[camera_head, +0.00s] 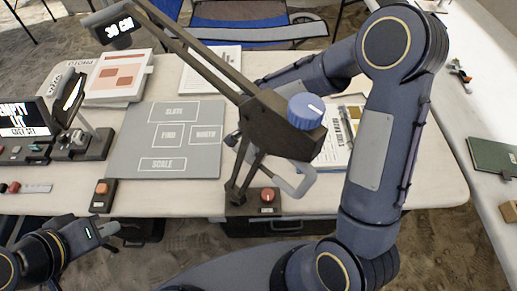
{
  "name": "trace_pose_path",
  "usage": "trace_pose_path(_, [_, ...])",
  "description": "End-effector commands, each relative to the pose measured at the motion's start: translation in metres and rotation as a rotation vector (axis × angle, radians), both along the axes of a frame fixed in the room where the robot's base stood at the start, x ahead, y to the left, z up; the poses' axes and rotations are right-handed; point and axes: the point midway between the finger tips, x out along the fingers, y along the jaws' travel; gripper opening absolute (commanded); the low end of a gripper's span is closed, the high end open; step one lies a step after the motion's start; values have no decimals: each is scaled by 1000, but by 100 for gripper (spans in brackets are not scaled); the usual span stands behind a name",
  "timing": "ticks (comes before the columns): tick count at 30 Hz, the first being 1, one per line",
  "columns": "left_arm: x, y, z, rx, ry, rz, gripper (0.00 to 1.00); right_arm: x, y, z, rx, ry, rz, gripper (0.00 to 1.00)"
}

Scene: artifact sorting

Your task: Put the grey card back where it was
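I cannot make out a separate grey card. A large grey board (167,140) lies flat on the table, with white outlined boxes that seem to read SLATE, FIND, NORTH and SCALE. The boxes look bare. My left gripper (108,236) is low at the left, in front of the table's front edge and away from the board. Its finger gap is not clear. My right arm reaches over the table from the right. Its hand is mostly hidden behind the dark lamp-like stand, right of the board, so its fingers and anything in them cannot be judged.
The dark jointed stand (270,117) with a blue knob (306,110) rises at the front middle, above a red button (267,196). An orange button box (103,195) sits at the front left. A small screen (25,119) and papers (118,75) are at left.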

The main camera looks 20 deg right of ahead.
Motion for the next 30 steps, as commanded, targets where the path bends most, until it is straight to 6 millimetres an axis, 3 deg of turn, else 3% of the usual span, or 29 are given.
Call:
trace_pose_path(1, [0,0,-4,0,0,0,0,0,0,-3,0,0,0,0])
trace_pose_path(2, [0,0,-2,0,0,0,0,0,0,-1,0,0,0,12])
trace_pose_path(6, [0,0,-1,0,0,0,0,0,0,-1,0,0,0,30])
trace_pose_path(18, [0,0,3,0,0,0,0,1,0,7,0,-2,-1,30])
trace_pose_path(30, [0,0,10,0,0,0,0,1,0,89,1,-5,-1,30])
